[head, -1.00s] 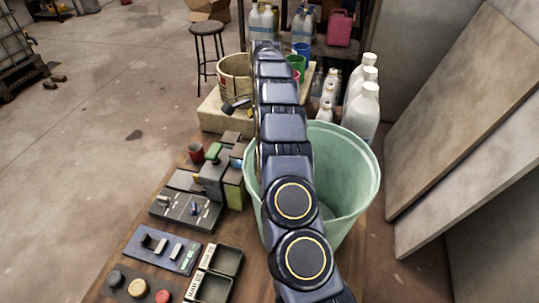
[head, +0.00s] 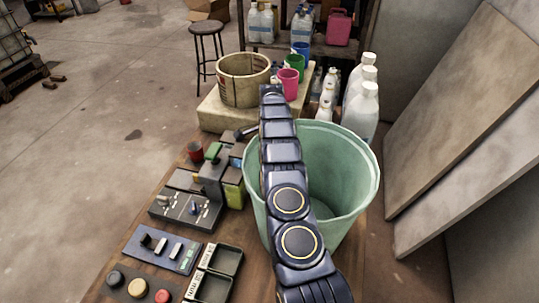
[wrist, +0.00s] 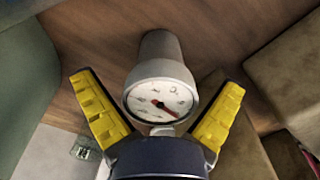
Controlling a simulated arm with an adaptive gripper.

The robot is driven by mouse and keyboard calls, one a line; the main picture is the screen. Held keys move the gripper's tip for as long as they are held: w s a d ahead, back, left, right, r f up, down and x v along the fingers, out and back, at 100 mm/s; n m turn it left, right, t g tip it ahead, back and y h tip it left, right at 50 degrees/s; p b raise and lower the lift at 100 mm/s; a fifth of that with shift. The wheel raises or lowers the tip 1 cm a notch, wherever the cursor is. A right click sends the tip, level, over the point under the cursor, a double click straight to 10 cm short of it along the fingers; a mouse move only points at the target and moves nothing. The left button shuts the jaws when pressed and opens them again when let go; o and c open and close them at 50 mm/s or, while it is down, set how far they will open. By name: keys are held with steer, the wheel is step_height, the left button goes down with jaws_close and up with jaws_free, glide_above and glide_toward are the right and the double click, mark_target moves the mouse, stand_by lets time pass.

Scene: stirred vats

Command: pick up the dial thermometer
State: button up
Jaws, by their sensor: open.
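The dial thermometer (wrist: 162,98) shows in the wrist view, with a round white face, a red pointer and a grey rim. A grey cylindrical part extends behind the dial. My gripper (wrist: 160,82) is open, with one yellow-padded finger on each side of the dial. Visible gaps separate both fingers from it, and it is not held. In the head view I cannot make out the thermometer, and my arm hides most of the gripper.
A large green vat (head: 345,170) stands right of my arm on the wooden table (head: 140,240). Control boxes (head: 185,210) and two black trays (head: 222,260) are at left. White bottles (head: 362,110) stand beyond the vat.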

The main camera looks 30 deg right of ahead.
steer(key=c, duration=1.3)
steer(key=shift+o, duration=0.2)
